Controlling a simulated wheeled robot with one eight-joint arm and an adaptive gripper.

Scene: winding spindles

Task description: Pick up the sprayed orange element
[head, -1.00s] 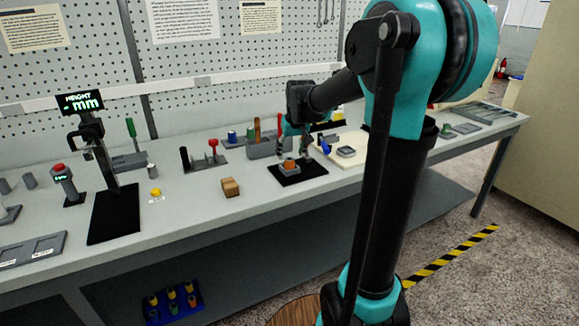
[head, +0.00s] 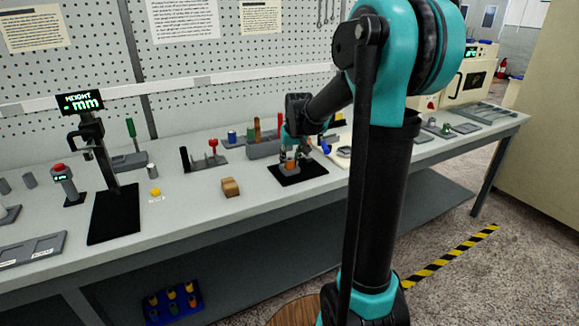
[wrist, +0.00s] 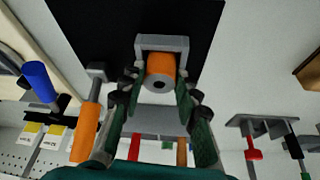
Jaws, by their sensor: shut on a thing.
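The orange element (wrist: 161,67) is a short cylinder with a dark hole in its end face. In the wrist view it sits at a grey bracket-like holder (wrist: 162,42) on a black mat (wrist: 100,20). My gripper (wrist: 155,92) has its two green-padded fingers on either side of the element and is shut on it. In the head view my gripper (head: 291,160) points down over the black mat (head: 313,171), and the orange element (head: 290,165) shows between the fingers, low over the mat. I cannot tell whether it still touches the holder.
A wooden block (head: 231,187) and a yellow piece (head: 155,192) lie to the left on the bench. A height gauge (head: 88,140) stands further left. Tools in a grey rack (head: 262,148) stand close behind my gripper. A blue tray (head: 172,303) with several spools is on the lower shelf.

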